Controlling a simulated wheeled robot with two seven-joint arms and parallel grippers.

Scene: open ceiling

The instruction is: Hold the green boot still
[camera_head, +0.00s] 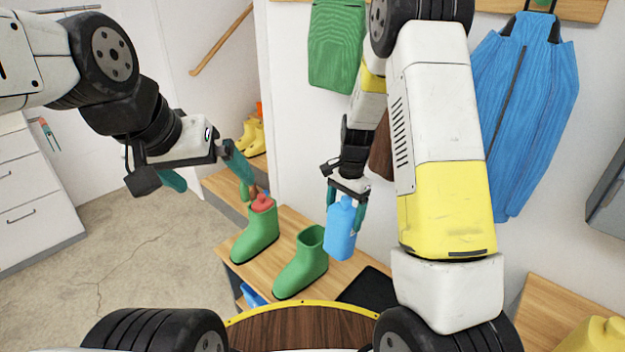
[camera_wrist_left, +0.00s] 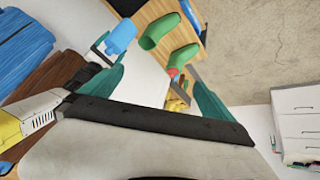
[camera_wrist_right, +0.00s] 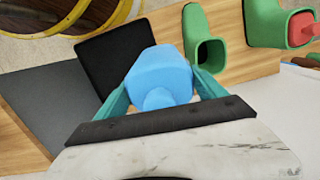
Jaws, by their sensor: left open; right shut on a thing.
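Two green boots stand upright side by side on a wooden bench. The left boot (camera_head: 255,235) has a red object (camera_head: 262,203) sticking out of its top; the right boot (camera_head: 302,265) has an open, empty-looking top. My left gripper (camera_head: 205,174) is open and empty, above and left of the left boot, apart from it. In the left wrist view the boot with the red object (camera_wrist_left: 183,56) lies beyond the fingers. My right gripper (camera_head: 346,200) is shut on a blue bottle (camera_head: 341,232), right of the right boot. I cannot tell whether the bottle touches the bench.
The bench (camera_head: 222,250) has a black mat (camera_head: 368,291) at its right part. Yellow boots (camera_head: 252,138) stand behind on the left. A blue jacket (camera_head: 530,110) and a green cloth (camera_head: 335,50) hang on the wall. A white drawer cabinet (camera_head: 30,190) stands at far left, with open floor between.

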